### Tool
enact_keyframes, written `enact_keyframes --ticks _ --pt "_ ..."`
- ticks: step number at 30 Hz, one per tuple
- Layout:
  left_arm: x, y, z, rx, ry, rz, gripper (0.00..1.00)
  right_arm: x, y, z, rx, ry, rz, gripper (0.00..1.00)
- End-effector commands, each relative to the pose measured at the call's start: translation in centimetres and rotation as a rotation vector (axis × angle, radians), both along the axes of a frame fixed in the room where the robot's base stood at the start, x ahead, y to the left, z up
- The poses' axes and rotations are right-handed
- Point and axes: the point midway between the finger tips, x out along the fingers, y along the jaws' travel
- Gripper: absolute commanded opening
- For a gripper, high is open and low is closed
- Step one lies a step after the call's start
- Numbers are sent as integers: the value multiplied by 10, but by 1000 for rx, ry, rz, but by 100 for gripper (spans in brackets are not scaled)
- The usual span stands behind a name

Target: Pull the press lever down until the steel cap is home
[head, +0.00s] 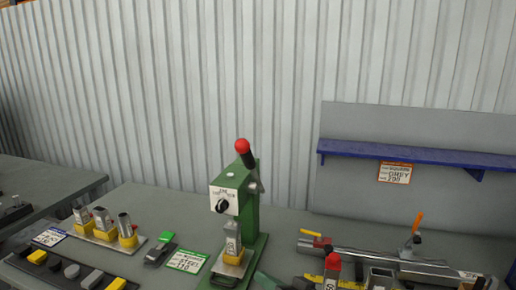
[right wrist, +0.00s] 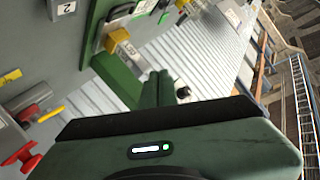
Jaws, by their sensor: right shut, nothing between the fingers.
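The green press (head: 248,212) stands upright on the table in the head view. Its lever (head: 250,166) is raised, with a red ball (head: 242,146) at its top end. Under the press head a grey metal piece (head: 232,238), seemingly with the steel cap, stands in a yellow holder (head: 230,256); how the cap sits cannot be told. My left gripper is out of view.
Clamps and a red-handled tool (head: 333,262) crowd the right. A blue shelf (head: 410,154) stands at the back. Space above the press is clear.

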Motion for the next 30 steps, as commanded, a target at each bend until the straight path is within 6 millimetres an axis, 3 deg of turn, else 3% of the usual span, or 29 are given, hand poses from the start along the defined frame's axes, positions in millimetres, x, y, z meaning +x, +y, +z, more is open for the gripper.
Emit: enact_keyframes --ticks 1,6,9,13,16,20,30 --pt "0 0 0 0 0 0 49 19 0 28 56 -38 18 0" --pt "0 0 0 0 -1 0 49 64 -11 119 306 -97 85 0" --pt "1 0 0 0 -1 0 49 82 -30 172 437 -119 119 0" --pt "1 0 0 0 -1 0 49 94 -55 227 566 -140 155 0" --pt "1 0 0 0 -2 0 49 97 -68 252 625 -150 174 0" --pt "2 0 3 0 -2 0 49 100 -70 266 655 -152 184 0" --pt "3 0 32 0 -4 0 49 137 -27 289 655 -151 186 0"
